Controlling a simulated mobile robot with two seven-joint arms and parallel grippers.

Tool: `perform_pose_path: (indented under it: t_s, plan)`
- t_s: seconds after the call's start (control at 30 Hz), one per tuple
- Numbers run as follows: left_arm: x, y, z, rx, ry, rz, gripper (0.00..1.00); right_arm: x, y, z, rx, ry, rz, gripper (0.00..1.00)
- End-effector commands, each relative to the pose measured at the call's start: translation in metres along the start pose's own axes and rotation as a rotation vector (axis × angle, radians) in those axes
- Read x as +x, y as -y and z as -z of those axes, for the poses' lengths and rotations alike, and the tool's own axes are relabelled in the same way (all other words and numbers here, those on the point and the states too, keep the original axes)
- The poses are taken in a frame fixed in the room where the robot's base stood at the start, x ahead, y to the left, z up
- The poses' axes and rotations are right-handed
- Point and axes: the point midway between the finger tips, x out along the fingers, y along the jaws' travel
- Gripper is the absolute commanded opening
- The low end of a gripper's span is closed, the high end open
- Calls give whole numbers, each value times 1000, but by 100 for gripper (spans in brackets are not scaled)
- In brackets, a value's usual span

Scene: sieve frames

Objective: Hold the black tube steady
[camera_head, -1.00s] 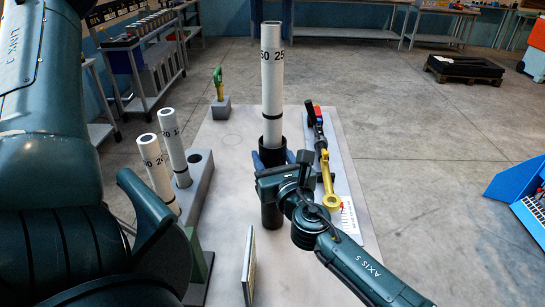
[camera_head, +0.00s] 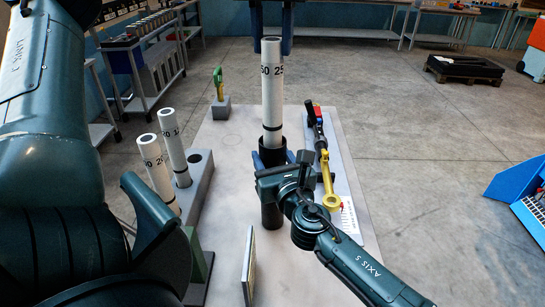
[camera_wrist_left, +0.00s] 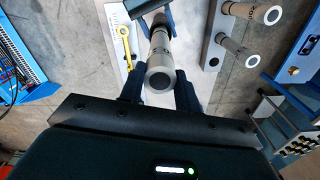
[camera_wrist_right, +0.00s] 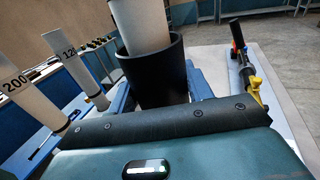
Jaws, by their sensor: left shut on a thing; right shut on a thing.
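The black tube (camera_head: 271,215) stands upright over the table, and my right gripper (camera_head: 272,160) is shut on it below its top rim. The right wrist view shows the black tube (camera_wrist_right: 157,75) close up. A long white tube (camera_head: 272,92) marked 250 stands upright with its lower end inside the black tube's mouth. My left gripper (camera_head: 272,46) is shut on the white tube near its top. The left wrist view shows the tube's round open end (camera_wrist_left: 160,78) between the fingers. The black tube's middle is hidden by my right gripper.
Two shorter white tubes (camera_head: 155,165) (camera_head: 174,145) stand in a grey rack (camera_head: 200,172) at the left. A yellow-ended tool (camera_head: 326,172) lies at the right. A green-handled item in a grey block (camera_head: 221,105) stands behind. A thin upright panel (camera_head: 249,265) is at the front.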

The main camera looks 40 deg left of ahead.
Motion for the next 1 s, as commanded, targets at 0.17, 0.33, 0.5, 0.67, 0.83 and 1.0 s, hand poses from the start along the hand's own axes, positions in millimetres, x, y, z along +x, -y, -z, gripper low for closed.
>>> perform_pose_path:
  t_s: [0.17,0.33,0.5,0.67,0.83,1.0]
  plan:
    - [0,0,0,0,-1,0,46,0,0,0,0,0,0,0]
    - [0,0,0,0,-1,0,58,0,0,0,0,0,0,0]
    - [0,0,0,0,0,1,58,0,0,0,0,0,0,0]
    - [-7,0,0,0,-1,0,58,0,0,0,0,0,0,0]
    - [-31,-1,0,0,-2,-1,58,0,0,0,0,0,0,0]
    - [-61,-1,0,-1,-4,2,58,0,0,0,0,0,0,0]
